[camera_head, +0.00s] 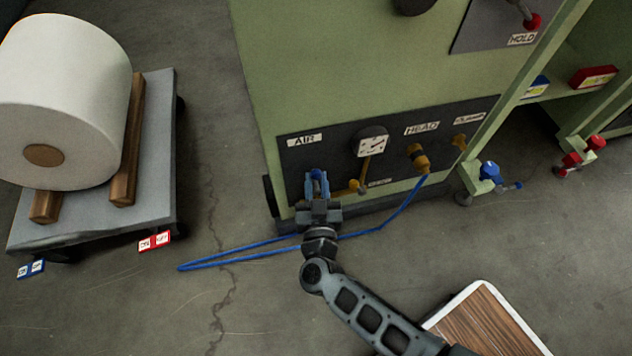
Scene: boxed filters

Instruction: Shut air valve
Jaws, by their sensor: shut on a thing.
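The green machine (330,62) has a dark panel low on its front, with a label reading AIR (304,140) at its left end. The air valve's blue handle (317,177) shows below that label, between my gripper's fingers. My gripper (318,190) is at the panel and shut on the blue handle. My wrist hides the lower part of the valve, so its exact turn cannot be told. A white gauge (371,142) sits to the right of the label, with brass fittings (418,158) further right near the HEAD label.
A blue hose (230,260) loops over the floor from the HEAD fitting. A cart (155,190) with a large white roll (62,100) stands at left. A wood-topped board (485,325) lies at lower right. Blue and red valves (490,172) stand at right.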

